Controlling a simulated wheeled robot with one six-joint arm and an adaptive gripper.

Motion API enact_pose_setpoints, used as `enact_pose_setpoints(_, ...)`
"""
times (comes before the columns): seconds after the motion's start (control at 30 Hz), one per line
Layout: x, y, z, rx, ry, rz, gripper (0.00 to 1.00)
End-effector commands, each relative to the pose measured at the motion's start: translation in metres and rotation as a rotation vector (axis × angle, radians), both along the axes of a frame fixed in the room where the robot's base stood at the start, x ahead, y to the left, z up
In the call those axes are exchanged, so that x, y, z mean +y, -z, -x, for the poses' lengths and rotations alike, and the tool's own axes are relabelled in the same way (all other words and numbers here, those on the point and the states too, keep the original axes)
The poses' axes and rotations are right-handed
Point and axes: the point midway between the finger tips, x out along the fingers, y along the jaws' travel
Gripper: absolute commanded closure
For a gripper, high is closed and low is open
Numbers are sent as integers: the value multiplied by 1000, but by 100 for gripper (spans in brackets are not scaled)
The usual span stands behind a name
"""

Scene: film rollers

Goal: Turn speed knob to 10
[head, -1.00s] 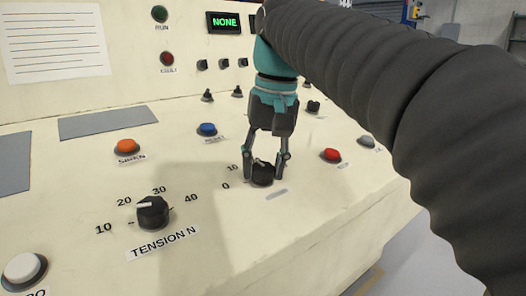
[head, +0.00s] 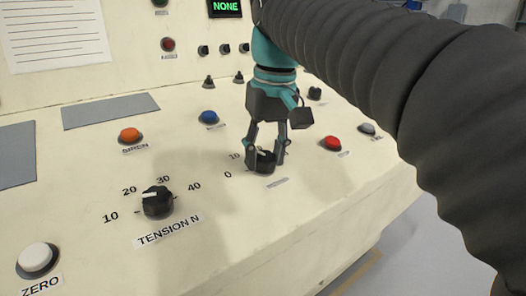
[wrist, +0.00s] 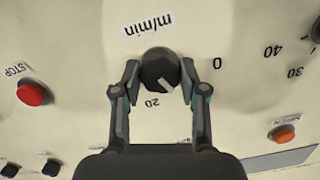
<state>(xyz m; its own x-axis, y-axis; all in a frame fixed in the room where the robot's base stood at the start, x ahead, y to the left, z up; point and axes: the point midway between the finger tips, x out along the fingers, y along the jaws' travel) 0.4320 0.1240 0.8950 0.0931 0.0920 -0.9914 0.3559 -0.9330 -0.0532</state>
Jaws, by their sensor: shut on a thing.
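The speed knob (head: 263,163) is a black knob with a white pointer line on the cream panel, beside the printed 0 and 10 in the head view. My gripper (head: 265,160) points down over it, one finger on either side. In the wrist view, my gripper (wrist: 160,75) is shut on the speed knob (wrist: 158,67), with the "m/min" label (wrist: 148,25) above it. There the pointer slants to the lower right, between the printed 20 (wrist: 152,102) and 0 (wrist: 217,63). The 10 does not show in the wrist view.
The black tension knob (head: 158,203) stands left of the speed knob in the head view. An orange siren button (head: 130,135), a blue button (head: 208,118) and a red stop button (head: 333,144) stand around. The green display (head: 225,8) reads NONE.

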Motion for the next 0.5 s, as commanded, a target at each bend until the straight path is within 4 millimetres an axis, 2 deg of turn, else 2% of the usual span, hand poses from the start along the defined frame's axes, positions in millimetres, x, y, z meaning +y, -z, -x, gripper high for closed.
enact_pose_setpoints(0.03,0,0,-1,-3,0,-1,92)
enact_pose_setpoints(0.07,0,0,-1,-3,0,-1,55)
enact_pose_setpoints(0.1,0,0,-1,-3,0,-1,45)
enact_pose_setpoints(0.17,0,0,0,-2,1,-1,32)
enact_pose_setpoints(0.5,0,-2,0,-2,1,-1,32)
